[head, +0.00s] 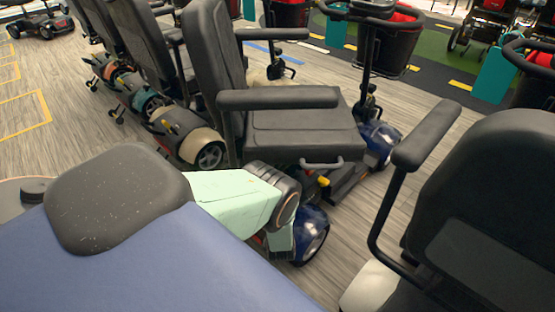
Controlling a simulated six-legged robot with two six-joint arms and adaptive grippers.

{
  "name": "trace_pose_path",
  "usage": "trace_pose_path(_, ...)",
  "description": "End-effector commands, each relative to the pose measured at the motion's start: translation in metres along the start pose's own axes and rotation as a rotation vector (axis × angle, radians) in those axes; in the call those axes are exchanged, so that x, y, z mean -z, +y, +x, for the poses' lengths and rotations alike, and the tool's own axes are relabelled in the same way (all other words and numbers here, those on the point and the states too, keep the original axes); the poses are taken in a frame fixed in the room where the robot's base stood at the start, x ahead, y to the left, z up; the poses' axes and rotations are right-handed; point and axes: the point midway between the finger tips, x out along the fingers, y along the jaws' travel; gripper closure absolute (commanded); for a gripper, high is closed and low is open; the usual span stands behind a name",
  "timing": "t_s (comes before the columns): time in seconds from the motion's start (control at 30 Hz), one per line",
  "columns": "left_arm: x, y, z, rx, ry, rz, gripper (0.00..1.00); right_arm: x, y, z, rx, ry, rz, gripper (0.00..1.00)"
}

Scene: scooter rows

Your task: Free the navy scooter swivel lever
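The navy scooter stands in the middle of the head view, with a black padded seat (300,131) and glossy navy shells at its rear wheel (312,232) and front (378,140). A grey bar-like handle (322,163) shows under the seat's near edge, with a small yellow part (323,181) below it. I cannot tell for certain which is the swivel lever. My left arm, with a mint green link, reaches in from the lower left and ends in a dark joint beside the seat base. Its fingertips are hidden. My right gripper does not show.
A black seat (487,190) with an armrest stands close at the right. More scooters, with cream (190,137) and teal (133,97) shells, line up at the left. Black baskets (388,42) show behind. Wood-look floor (70,135) lies open at the left.

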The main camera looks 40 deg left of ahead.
Motion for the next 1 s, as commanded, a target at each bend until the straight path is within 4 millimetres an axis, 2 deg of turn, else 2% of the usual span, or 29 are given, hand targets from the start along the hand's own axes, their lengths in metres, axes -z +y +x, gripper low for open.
trace_pose_path(0.07,0.0001,0.0001,-0.0001,0.000,0.000,0.000,0.45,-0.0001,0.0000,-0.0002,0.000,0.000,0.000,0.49)
trace_pose_path(0.7,-0.0001,-0.0002,-0.0006,0.000,0.000,0.000,0.99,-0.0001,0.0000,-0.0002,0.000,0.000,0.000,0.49)
trace_pose_path(1.0,-0.0002,-0.0002,-0.0008,0.000,0.000,0.000,1.00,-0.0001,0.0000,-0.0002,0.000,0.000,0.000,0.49)
